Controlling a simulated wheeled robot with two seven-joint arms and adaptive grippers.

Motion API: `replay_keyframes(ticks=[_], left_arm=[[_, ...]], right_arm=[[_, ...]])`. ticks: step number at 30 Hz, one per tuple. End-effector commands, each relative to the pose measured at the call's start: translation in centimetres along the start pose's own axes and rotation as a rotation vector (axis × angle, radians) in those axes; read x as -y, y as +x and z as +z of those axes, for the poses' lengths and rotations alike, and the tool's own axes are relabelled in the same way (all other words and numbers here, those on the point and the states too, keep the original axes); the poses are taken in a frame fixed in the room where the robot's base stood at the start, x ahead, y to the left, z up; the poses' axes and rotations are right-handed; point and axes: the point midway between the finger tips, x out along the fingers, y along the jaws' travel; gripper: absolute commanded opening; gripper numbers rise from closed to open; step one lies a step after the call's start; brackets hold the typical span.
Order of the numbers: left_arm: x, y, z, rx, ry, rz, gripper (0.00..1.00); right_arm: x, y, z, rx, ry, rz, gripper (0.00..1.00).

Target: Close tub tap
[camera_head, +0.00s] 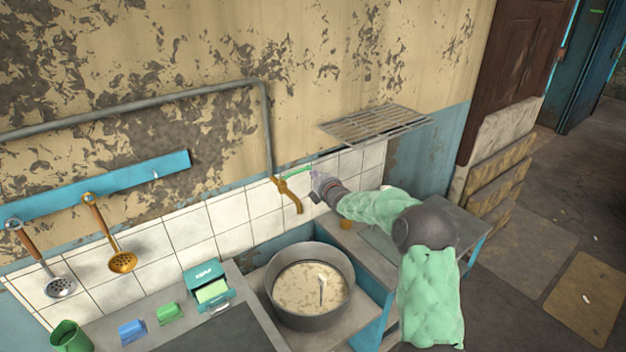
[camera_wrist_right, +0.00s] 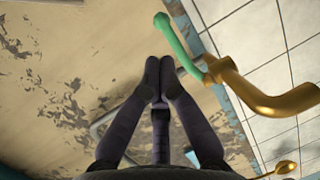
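The brass tub tap (camera_head: 289,193) comes off the wall pipe and hangs above the round metal tub (camera_head: 269,290). The tap has a green lever handle (camera_head: 297,170). My right gripper (camera_head: 314,177) is at the wall, just right of the tap and close to the lever. In the right wrist view, my right gripper (camera_wrist_right: 160,76) has its fingertips together with nothing seen between them. The green lever (camera_wrist_right: 172,40) and brass spout (camera_wrist_right: 265,98) are to the right of the fingertips. I cannot tell whether they touch. My left gripper is not in view.
A wire rack (camera_head: 375,124) is fixed on the wall above my right arm. A pipe (camera_head: 130,108) runs along the wall. A teal box (camera_head: 208,284), sponges and a green mug (camera_head: 70,337) are on the counter. The tub holds whitish liquid.

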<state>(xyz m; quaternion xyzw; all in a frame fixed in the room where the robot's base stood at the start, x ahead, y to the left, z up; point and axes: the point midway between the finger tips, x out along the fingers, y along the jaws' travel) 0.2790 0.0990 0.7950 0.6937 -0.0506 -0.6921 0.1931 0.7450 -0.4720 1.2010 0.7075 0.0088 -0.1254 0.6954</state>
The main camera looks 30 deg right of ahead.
Motion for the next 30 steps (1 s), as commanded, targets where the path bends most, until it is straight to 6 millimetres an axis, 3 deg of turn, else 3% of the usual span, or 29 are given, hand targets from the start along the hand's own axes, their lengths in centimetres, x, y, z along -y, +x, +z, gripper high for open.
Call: replay_keyframes(ticks=[18, 30], left_arm=[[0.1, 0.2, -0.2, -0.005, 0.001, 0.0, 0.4], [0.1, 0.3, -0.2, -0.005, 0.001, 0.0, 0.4]], right_arm=[[-0.2, -7.8, 2.0, 0.001, -0.001, 0.003, 0.0], [-0.2, -8.7, 2.1, 0.0, 0.0, 0.002, 0.0]])
